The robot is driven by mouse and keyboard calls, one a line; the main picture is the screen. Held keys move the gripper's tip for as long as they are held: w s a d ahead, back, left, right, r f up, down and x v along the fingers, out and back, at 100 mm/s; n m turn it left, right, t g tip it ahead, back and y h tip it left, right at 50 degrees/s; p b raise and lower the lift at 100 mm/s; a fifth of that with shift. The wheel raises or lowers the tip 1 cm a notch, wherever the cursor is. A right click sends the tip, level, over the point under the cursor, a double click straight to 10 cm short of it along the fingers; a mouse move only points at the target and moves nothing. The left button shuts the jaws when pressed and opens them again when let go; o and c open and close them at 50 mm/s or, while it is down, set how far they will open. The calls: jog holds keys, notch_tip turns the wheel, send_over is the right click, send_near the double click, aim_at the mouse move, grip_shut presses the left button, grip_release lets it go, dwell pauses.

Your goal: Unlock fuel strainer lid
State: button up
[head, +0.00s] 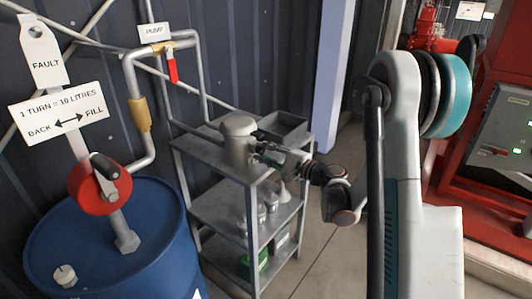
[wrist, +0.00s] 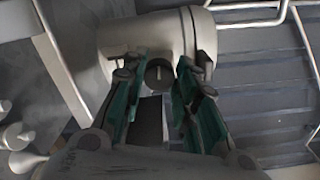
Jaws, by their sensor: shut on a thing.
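The fuel strainer (head: 238,145) is a grey metal cylinder with a rounded lid, standing at the top shelf of the grey cart. My gripper (head: 262,153) reaches it from the right, at the side of its upper part. In the wrist view, the strainer (wrist: 140,38) fills the top middle. The green-padded fingers of my gripper (wrist: 158,82) stand on either side of a small dark round knob (wrist: 159,72) with a light slot mark, and are shut on it. The finger contact is partly hidden, and I cannot tell whether the lid is locked.
A blue drum (head: 120,245) with a red hand-crank pump (head: 100,188) stands at the left. Pipes with a red-handled valve (head: 171,70) run above the cart (head: 205,157). Jars and funnels sit on its lower shelf. Red machinery (head: 470,180) is at the right.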

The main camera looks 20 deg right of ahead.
jog(key=shift+f+n, duration=0.1)
jog(key=shift+n, duration=1.4)
jog(key=o, duration=1)
jog(key=shift+o, duration=0.2)
jog(key=v, duration=1.2)
